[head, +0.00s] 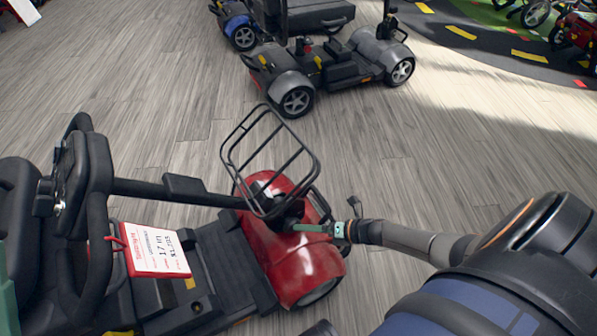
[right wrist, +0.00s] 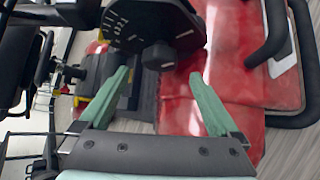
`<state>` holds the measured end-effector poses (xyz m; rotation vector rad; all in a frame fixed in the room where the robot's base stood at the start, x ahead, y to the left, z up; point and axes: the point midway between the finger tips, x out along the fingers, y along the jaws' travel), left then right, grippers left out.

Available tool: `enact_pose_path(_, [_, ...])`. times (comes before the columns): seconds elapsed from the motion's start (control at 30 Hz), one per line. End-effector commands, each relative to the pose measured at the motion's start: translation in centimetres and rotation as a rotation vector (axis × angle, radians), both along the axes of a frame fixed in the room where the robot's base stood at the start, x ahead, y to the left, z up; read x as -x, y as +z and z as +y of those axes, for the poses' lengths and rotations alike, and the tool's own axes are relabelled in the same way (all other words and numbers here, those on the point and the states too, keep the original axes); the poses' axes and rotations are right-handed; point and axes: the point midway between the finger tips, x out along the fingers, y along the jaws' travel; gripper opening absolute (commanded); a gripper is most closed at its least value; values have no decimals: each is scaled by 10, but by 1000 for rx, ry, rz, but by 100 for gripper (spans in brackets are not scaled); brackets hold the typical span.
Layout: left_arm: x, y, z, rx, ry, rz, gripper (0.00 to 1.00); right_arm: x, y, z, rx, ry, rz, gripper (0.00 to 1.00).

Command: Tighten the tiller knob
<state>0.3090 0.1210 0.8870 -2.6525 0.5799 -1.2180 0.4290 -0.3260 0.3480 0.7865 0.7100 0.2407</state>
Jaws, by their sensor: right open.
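The red scooter (head: 300,262) stands in front of me, its tiller (head: 165,191) folded down to the left. In the right wrist view, the dark tiller knob (right wrist: 158,56) sits beside a black dial plate (right wrist: 150,22) with white tick marks. My right gripper (head: 300,228) is at the tiller's base. In the right wrist view its green fingers (right wrist: 160,76) are open, with the knob ahead of the gap between their tips. No contact shows. In the head view the knob is not clearly visible. A green piece at the left edge looks like part of my left gripper (head: 7,290).
A black wire basket (head: 268,160) rises above the scooter's front, close to my right gripper. A red-framed price tag (head: 155,250) lies over the scooter deck. A grey scooter (head: 330,70) stands farther back. The wooden floor (head: 430,150) between is clear.

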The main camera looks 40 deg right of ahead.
Motion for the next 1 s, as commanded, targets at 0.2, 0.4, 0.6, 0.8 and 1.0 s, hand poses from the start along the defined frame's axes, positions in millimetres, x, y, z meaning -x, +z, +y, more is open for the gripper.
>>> enact_pose_path(0.2, [2, 23, 2, -19, 21, -25, 0, 33, 24, -20, 2, 0, 1, 98])
enact_pose_path(0.4, [1, 28, 4, -24, 41, -30, 0, 45, 32, -28, -1, 0, -1, 98])
enact_pose_path(0.6, [1, 27, 5, -25, 42, -30, 0, 47, 32, -29, 0, 0, -2, 98])
enact_pose_path(0.8, [1, 27, 4, -24, 40, -29, 0, 47, 31, -29, 0, 0, -2, 98])
enact_pose_path(1.0, [1, 26, 3, -21, 37, -24, 0, 47, 31, -28, -1, 0, -1, 98])
